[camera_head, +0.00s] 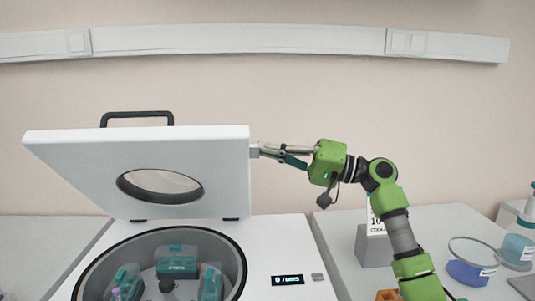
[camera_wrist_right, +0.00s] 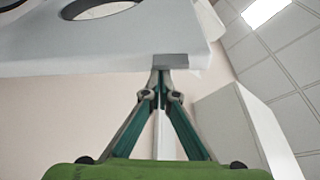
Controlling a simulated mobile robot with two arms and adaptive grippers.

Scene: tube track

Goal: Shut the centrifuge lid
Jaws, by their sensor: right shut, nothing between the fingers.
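The white centrifuge (camera_head: 265,255) stands at the lower left of the head view. Its lid (camera_head: 90,165) is raised and tilted, with a round window and a black handle (camera_head: 137,115) on its upper edge. The bowl below is uncovered and shows teal tube holders (camera_head: 176,262). My right gripper (camera_head: 257,150) is shut and empty, its fingertips at the lid's right edge by a small grey block. In the wrist view the closed fingertips (camera_wrist_right: 161,76) are right at that block on the lid (camera_wrist_right: 120,45); I cannot tell whether they touch. My left gripper is not in view.
A grey stand with a white card (camera_head: 374,245), a blue-filled dish (camera_head: 472,272) and a bottle (camera_head: 520,240) are on the bench at the right. Orange items (camera_head: 388,295) lie near the front. A white wall rail runs above; the space over the bowl is free.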

